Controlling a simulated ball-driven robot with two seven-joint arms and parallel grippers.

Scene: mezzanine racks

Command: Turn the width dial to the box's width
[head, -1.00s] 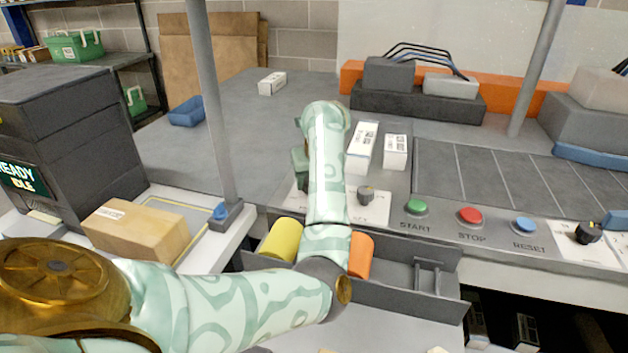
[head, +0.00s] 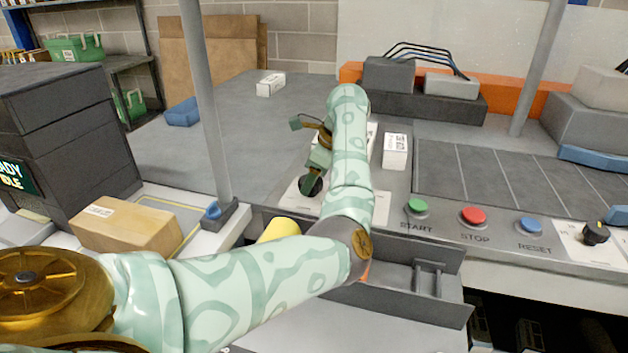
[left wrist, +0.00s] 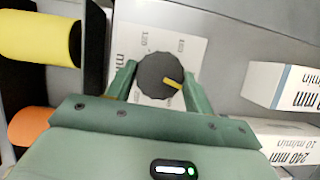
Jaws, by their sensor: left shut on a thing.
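A dark round dial (left wrist: 153,72) with a yellow pointer mark sits on a white scale plate (left wrist: 185,45) printed with "mm" and small numbers. The pointer aims to the lower right in the left wrist view. My left gripper (left wrist: 160,85) is shut on this dial, one green finger on each side. In the head view the dial (head: 311,185) shows just below my left gripper (head: 316,172). Which dimension it sets cannot be read. The brown cardboard box (head: 125,223) lies at the left on a marked pad. My right gripper is not in view.
White boxes (head: 396,151) with labels stand behind the panel; one label reads 240 mm in the wrist view. START (head: 418,206), STOP (head: 473,216) and RESET (head: 530,226) buttons and another dial (head: 596,232) are to the right. A yellow cylinder (head: 279,230) lies in front.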

